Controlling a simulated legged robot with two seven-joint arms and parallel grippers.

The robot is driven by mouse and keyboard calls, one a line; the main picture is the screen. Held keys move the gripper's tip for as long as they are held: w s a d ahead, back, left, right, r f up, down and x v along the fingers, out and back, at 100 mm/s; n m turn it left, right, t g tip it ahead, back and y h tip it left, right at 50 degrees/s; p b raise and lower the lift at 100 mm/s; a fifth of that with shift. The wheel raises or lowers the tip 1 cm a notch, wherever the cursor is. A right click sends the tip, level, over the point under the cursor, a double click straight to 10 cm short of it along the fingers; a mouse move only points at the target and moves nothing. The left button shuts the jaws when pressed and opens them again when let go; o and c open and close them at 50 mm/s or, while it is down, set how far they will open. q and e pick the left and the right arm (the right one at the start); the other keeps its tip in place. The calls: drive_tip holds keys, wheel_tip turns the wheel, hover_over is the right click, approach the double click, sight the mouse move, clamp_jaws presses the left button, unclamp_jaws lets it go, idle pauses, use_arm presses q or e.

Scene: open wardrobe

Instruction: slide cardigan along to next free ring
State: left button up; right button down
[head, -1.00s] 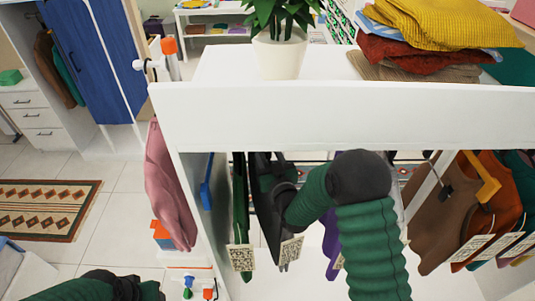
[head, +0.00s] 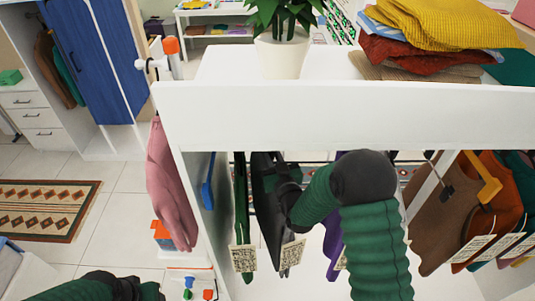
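Garments hang in a row under the white shelf; I cannot tell which one is the cardigan. From left they are a green one (head: 240,205), a black one (head: 263,180), a purple one (head: 333,245) partly behind my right arm, a brown one (head: 437,215) and an orange one (head: 492,200). My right arm bends in from below, its dark end (head: 287,203) at the black garment. Its fingers cannot be made out, so contact or grip is unclear. Part of my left arm shows at bottom left; its gripper is not in view. The rings are hidden behind the shelf front.
The white shelf front (head: 340,115) hides the rail. A potted plant (head: 282,50) and folded clothes (head: 435,25) stand on top. A pink garment (head: 168,190) hangs outside the left side panel; a blue object (head: 208,182) hangs inside it. Open floor lies left.

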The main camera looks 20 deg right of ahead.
drive_tip(key=shift+s+d+f, duration=0.1)
drive_tip(key=shift+d, duration=0.1)
drive_tip(key=shift+s+d, duration=0.2)
drive_tip(key=shift+d, duration=0.55)
drive_tip(key=c, duration=1.2)
unclamp_jaws()
drive_tip(key=shift+c, duration=0.2)
drive_tip(key=s+p, duration=0.6)
drive_tip(key=s, duration=1)
drive_tip(key=shift+s+d+f, duration=0.15)
drive_tip(key=shift+s+f, duration=0.05)
drive_tip(key=shift+s, duration=0.15)
